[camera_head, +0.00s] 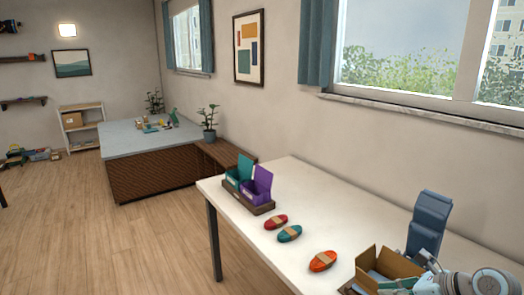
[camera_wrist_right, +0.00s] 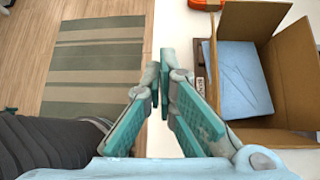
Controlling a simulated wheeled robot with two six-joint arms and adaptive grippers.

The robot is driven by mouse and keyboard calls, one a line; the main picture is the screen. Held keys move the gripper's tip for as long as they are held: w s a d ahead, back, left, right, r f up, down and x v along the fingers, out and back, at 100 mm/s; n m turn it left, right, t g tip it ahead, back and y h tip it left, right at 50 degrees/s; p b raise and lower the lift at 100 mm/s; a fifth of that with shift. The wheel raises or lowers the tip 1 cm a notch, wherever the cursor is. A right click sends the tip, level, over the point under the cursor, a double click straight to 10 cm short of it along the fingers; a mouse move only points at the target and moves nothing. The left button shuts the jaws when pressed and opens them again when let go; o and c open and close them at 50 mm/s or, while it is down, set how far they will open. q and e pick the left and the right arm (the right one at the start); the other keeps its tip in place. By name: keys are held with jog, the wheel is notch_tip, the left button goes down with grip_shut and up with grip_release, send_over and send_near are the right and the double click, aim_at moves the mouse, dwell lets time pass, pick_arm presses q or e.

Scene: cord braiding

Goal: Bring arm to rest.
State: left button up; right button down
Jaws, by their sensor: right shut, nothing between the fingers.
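My right gripper (camera_wrist_right: 158,74) is shut and empty in the right wrist view. Its teal-padded fingers point away from the wrist, over the table edge with the floor to the left. Beside it on the right is an open cardboard box (camera_wrist_right: 284,52) with a light blue sheet (camera_wrist_right: 240,75) inside. In the head view the right arm (camera_head: 455,286) comes in at the bottom right corner, in front of the same box (camera_head: 398,262); its fingertips are hard to make out there. My left gripper does not show.
On the white table (camera_head: 290,185) lie red (camera_head: 276,222), teal (camera_head: 289,233) and orange (camera_head: 323,261) cord bundles. A tray (camera_head: 262,209) holds teal and purple holders. A blue-grey upright piece (camera_head: 427,222) stands behind the box. A striped mat (camera_wrist_right: 95,65) lies on the floor.

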jog(key=s+a+r+m+t+y, duration=0.1)
jog(key=a+r+m+t+y, duration=0.4)
jog(key=a+r+m+t, duration=0.55)
jog(key=s+d+f+m+g+h, duration=0.1)
jog(key=s+d+f+m+h, duration=0.5)
jog(key=m, duration=0.7)
jog(key=s+d+f+m+g+h, duration=0.15)
jog(key=d+f+m+h, duration=0.25)
jog(key=d+m+h, duration=0.6)
jog(key=s+a+f+m+g+y, duration=0.2)
jog(key=s+a+f+m+g, duration=0.3)
jog(key=s+f, duration=0.5)
jog(key=s+a+f+m+g+y, duration=0.2)
jog(key=s+a+f+m+g, duration=0.2)
jog(key=s+a+f+g, duration=0.6)
jog(key=s+d+f+t, duration=0.1)
jog(key=s+d+f, duration=0.2)
jog(key=f, duration=0.7)
jog(key=s+d+f+t, duration=0.1)
jog(key=s+d+f, duration=0.15)
jog(key=f, duration=0.65)
jog(key=s+f+g, duration=0.1)
jog(key=s+f, duration=0.9)
jog(key=s, duration=0.2)
jog(key=shift+d, duration=0.4)
